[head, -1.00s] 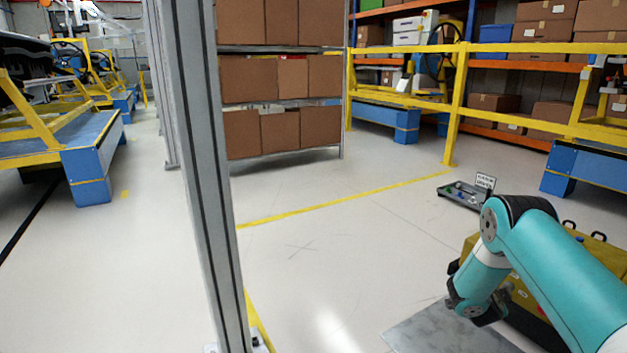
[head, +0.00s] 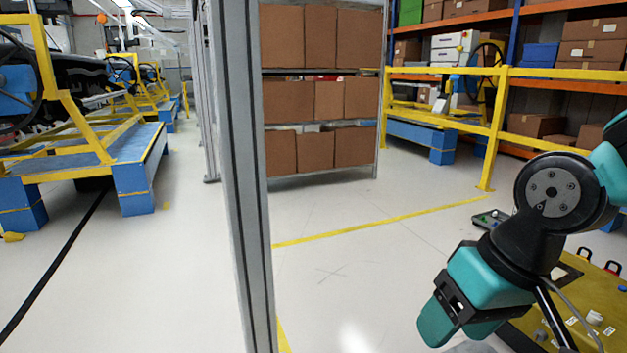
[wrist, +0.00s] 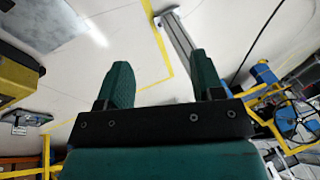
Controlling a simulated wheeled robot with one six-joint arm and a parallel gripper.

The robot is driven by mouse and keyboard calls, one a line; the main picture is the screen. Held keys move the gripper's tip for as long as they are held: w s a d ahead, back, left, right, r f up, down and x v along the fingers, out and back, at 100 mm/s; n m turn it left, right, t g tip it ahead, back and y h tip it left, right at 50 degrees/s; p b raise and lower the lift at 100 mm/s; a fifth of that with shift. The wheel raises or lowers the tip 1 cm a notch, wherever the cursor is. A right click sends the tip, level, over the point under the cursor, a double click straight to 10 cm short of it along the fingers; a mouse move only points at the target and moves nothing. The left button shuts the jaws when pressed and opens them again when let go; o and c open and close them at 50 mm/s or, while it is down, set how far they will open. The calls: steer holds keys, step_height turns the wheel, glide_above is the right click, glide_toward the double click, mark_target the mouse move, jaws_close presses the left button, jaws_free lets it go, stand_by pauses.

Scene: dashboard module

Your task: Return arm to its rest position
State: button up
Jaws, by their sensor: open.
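My arm is at the lower right of the head view, with its black wrist joint bent and my gripper (head: 447,325) hanging low over the floor. In the wrist view my gripper (wrist: 163,82) shows two teal fingers spread apart with nothing between them. Behind the fingers lie the pale floor and a yellow floor line. In the head view the fingertips stand clear of other things.
A grey upright post (head: 240,180) stands left of my arm. A yellow-topped box (head: 590,300) is close beside my arm at right. Brown boxes fill a rack (head: 320,175) behind. A yellow rail (head: 500,120) runs along the right. The mid floor (head: 350,265) is free.

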steer(key=s+a+r+n+g, duration=0.1)
steer(key=s+r+n, duration=0.25)
steer(key=s, duration=0.45)
step_height(320, 180, up, 37)
steer(key=p, duration=3.8)
steer(key=shift+w+a+p, duration=0.15)
steer(key=shift+w+p, duration=0.1)
steer(key=shift+p, duration=0.1)
